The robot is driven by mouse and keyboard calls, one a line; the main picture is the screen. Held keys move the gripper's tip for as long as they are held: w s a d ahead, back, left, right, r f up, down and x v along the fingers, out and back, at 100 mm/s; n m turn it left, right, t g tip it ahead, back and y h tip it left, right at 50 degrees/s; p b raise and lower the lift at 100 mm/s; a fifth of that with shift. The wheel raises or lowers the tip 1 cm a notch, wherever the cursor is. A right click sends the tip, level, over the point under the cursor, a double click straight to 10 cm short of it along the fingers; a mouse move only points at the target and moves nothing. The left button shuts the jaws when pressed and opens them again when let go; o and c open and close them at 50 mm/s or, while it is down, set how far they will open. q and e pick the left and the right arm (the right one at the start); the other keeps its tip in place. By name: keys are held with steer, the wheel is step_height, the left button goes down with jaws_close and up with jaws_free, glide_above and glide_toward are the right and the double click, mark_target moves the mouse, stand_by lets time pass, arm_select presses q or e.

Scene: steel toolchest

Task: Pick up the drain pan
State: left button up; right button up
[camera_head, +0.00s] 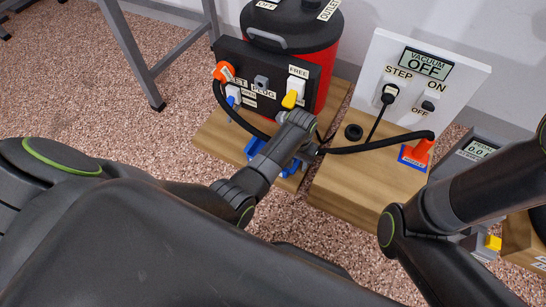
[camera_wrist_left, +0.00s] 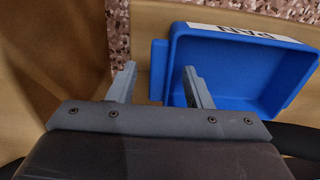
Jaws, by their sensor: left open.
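The drain pan is a blue open tray marked PAN, lying on a wooden top. In the head view the drain pan (camera_head: 256,148) is mostly hidden under my left wrist, with only bits of blue showing. In the left wrist view the drain pan (camera_wrist_left: 235,65) fills the upper right, with a blue tab on its left side. My left gripper (camera_wrist_left: 160,84) is open. Its right finger overlaps the pan's inside and its left finger is left of the tab. In the head view my left gripper (camera_head: 287,155) is over the pan. My right gripper is out of view.
A red and black vacuum (camera_head: 300,45) with a black plug panel (camera_head: 268,82) stands behind the pan. A white switch panel (camera_head: 405,85) reads VACUUM OFF. A black hose (camera_head: 375,146) with an orange end crosses the wooden top close to my left wrist.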

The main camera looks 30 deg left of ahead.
arm_select(q)
jaws_close()
stand_by(0.4)
steer(key=shift+r+p, duration=0.15)
steer(key=shift+p, duration=0.15)
